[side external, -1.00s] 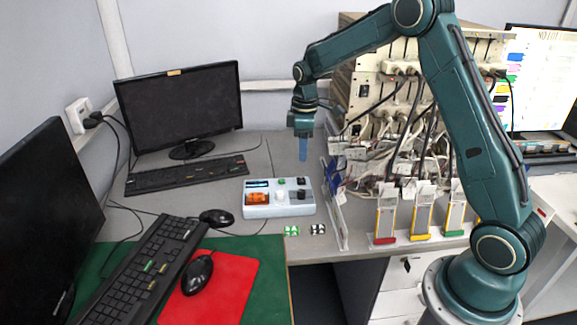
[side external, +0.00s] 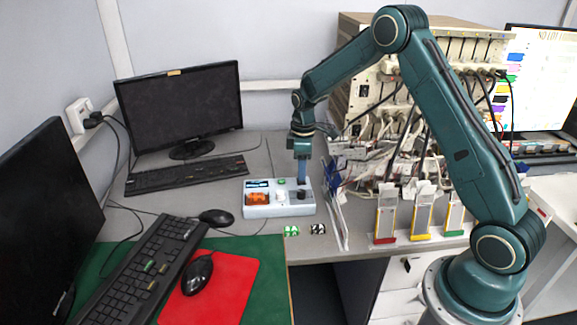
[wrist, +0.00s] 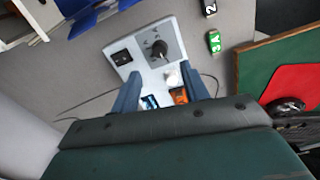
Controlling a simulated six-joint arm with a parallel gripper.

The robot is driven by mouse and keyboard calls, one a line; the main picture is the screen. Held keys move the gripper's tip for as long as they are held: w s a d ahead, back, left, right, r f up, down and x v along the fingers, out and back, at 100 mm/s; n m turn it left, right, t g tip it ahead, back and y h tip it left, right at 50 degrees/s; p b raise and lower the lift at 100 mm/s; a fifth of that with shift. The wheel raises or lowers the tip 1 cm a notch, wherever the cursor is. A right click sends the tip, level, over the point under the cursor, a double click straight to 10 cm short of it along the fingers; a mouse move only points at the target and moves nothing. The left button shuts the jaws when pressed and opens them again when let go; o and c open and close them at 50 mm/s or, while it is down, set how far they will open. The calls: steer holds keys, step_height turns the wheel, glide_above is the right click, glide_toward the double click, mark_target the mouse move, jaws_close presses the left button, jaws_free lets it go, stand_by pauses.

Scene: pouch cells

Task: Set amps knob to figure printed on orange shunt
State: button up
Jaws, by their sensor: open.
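A pale blue control box (side external: 252,212) sits on the desk. The orange shunt (side external: 257,199) is at its front left; its figure is too small to read. A black knob (side external: 301,195) is at the front right; the wrist view shows this black knob (wrist: 158,50) on a grey dial plate with marks I cannot read. A white knob (wrist: 172,76) sits between knob and shunt. My gripper (side external: 301,181) is open and empty, pointing down above the box's right side. In the wrist view its fingers flank the box's lower part.
A black switch (wrist: 122,57) is beside the black knob. A green block (side external: 291,231) and a black block (side external: 318,229) lie in front of the box. A keyboard (side external: 188,176) and monitor are behind left.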

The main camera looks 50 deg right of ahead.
mark_target(302, 191)
step_height(302, 191, down, 8)
steer(key=shift+f, duration=0.15)
stand_by(0.3)
jaws_close()
